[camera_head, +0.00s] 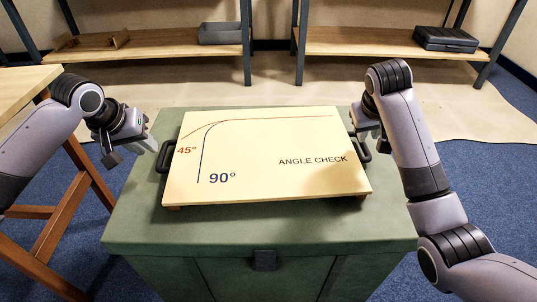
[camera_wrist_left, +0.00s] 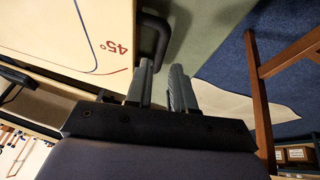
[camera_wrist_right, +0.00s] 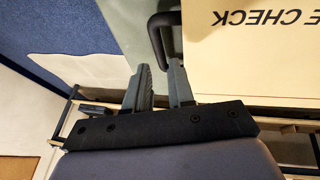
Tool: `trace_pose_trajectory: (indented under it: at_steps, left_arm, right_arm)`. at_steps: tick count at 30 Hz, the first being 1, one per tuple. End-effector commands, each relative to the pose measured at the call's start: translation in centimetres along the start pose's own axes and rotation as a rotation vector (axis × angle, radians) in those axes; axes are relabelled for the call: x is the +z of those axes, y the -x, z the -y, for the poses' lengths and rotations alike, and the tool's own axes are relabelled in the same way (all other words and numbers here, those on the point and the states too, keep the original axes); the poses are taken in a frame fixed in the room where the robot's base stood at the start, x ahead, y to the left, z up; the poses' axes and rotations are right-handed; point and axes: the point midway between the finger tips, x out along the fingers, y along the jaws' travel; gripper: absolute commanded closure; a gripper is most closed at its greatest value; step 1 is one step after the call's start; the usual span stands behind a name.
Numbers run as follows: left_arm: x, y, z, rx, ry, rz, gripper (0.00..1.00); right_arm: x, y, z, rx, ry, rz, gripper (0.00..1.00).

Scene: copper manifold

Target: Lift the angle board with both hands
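The angle board (camera_head: 265,170) is a cream panel marked "45°", "90°" and "ANGLE CHECK". It lies flat on a green cabinet, with a dark handle on its left (camera_head: 163,157) and on its right (camera_head: 364,151). My left gripper (camera_head: 149,143) is open and empty beside the left handle; the left wrist view shows that handle (camera_wrist_left: 155,38) just beyond the parted fingers (camera_wrist_left: 162,68). My right gripper (camera_head: 357,122) is open at the right handle; in the right wrist view the handle (camera_wrist_right: 155,38) reaches toward the gap between the fingers (camera_wrist_right: 159,66). Contact there cannot be told.
The green cabinet (camera_head: 140,222) has bare top around the board. A wooden trestle table (camera_head: 25,85) stands at the left. Shelves at the back hold a wooden tray (camera_head: 95,41), a grey bin (camera_head: 220,33) and a dark case (camera_head: 445,38).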

Motion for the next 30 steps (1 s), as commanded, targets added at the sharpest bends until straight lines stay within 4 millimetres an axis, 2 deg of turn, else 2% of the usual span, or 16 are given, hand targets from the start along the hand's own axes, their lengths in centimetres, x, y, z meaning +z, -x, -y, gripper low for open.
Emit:
trace_pose_trajectory:
  at_steps: [13, 24, 30]
  left_arm:
    - [-0.1, -0.3, 0.1, -0.003, 0.004, 0.002, 0.77]
    - [-0.1, -5.3, 0.1, -0.003, 0.005, 0.003, 0.77]
    - [-0.1, -6.8, 0.2, -0.003, 0.004, 0.001, 0.77]
  right_arm:
    - [0.0, -0.3, 0.0, 0.001, -0.002, 0.004, 0.77]
    - [0.0, -5.3, -0.1, 0.001, -0.002, 0.006, 0.77]
    - [0.0, -6.8, -0.1, 0.001, -0.002, 0.003, 0.77]
